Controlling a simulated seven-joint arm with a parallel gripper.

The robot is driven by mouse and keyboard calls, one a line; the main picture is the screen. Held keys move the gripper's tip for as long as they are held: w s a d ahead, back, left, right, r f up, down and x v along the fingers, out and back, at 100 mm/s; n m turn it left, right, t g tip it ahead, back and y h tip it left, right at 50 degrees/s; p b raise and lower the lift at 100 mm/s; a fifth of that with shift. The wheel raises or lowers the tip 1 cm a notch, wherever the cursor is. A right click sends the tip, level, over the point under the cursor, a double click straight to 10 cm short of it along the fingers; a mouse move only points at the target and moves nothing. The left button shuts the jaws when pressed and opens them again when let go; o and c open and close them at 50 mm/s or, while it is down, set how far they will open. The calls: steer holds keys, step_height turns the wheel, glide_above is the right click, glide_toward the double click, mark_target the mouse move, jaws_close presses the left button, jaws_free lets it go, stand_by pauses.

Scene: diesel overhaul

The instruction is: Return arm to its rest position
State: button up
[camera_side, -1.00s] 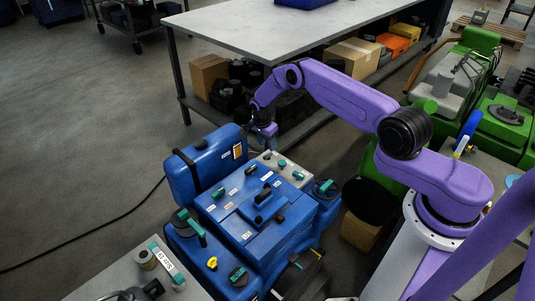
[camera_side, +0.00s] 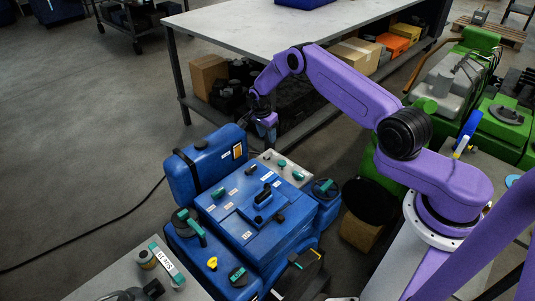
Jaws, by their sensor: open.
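My gripper (camera_side: 267,134) hangs at the end of my purple arm, pointing down above the far end of the blue diesel engine (camera_side: 235,205). It is open, and I see nothing between its fingers, though they are small here. It is apart from the engine and close above the grey panel (camera_side: 287,168) with teal-handled parts at the engine's back. The arm is raised and bent, reaching from its base at the right.
A long grey workbench (camera_side: 235,40) stands behind, with cardboard boxes (camera_side: 208,73) on its lower shelf. A blue tank (camera_side: 207,162) lies left of the engine. Green machinery (camera_side: 500,125) stands at the right. A grey table (camera_side: 130,278) is at the front left. Open floor lies left.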

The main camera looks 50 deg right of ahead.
steer(key=s+a+r+n, duration=0.3)
steer(key=a+r+n, duration=0.2)
steer(key=a+r, duration=0.4)
steer(key=s+a+r+n, duration=0.2)
steer(key=a+r+n, duration=0.4)
steer(key=a+r, duration=0.25)
steer(key=s+a+r+n+t+y, duration=0.1)
steer(key=s+a+r+n, duration=0.35)
steer(key=s, duration=0.25)
steer(key=s+a+r+n+y, duration=0.1)
steer(key=s+r+n, duration=0.2)
steer(key=s, duration=0.5)
steer(key=s+a+r+n, duration=0.1)
steer(key=s+r+n, duration=0.2)
steer(key=s, duration=0.4)
steer(key=s+d+n, duration=0.3)
steer(key=s+n, duration=0.1)
steer(key=s, duration=0.5)
steer(key=s+d+r+n, duration=0.1)
steer(key=s+d+n, duration=0.2)
steer(key=s, duration=0.6)
steer(key=shift+d+r+n+g+y, duration=0.2)
steer(key=shift+d+n+g+y, duration=0.15)
steer(key=shift+n, duration=0.5)
